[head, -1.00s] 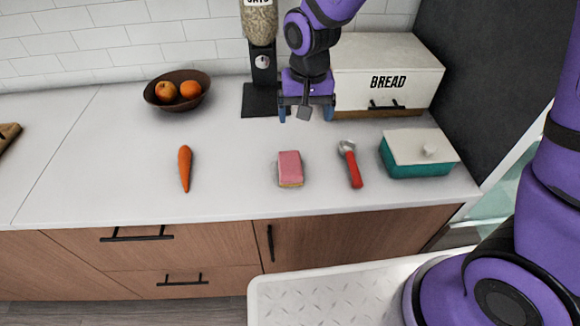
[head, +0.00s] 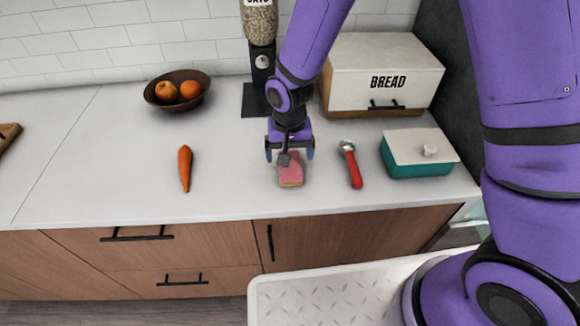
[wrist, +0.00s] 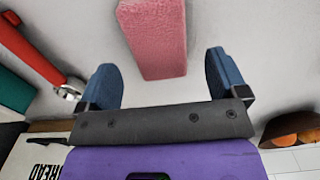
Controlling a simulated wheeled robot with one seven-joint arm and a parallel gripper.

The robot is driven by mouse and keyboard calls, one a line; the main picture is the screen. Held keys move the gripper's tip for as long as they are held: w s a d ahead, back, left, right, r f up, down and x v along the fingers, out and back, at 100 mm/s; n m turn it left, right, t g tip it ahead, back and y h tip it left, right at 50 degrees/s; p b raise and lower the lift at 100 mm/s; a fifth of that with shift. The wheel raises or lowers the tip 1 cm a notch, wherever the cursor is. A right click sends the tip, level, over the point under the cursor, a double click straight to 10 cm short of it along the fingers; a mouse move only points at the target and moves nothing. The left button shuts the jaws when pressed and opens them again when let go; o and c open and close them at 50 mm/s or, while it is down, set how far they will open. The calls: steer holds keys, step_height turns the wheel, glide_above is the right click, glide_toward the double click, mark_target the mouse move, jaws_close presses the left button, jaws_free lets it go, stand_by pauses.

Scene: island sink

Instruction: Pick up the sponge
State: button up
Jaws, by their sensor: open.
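The sponge (head: 291,175) is pink on top with a yellow underside and lies on the white counter near its front edge. In the wrist view the sponge (wrist: 155,38) shows its pink face, at the top middle. My gripper (head: 290,155) is above the back part of the sponge and hides some of it in the head view. In the wrist view my gripper (wrist: 161,82) is open, its two blue fingers apart. The near end of the sponge reaches between the fingers in the picture, without visible contact. The exact height above it cannot be told.
A red-handled tool (head: 351,165) lies right of the sponge, with a teal lidded dish (head: 418,167) beyond it. A carrot (head: 185,168) lies to the left. The bread box (head: 385,75) and fruit bowl (head: 163,102) stand behind. Counter around the sponge is clear.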

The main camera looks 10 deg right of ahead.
steer(key=shift+f, duration=2)
steer(key=c, duration=1.1)
steer(key=shift+o, duration=0.2)
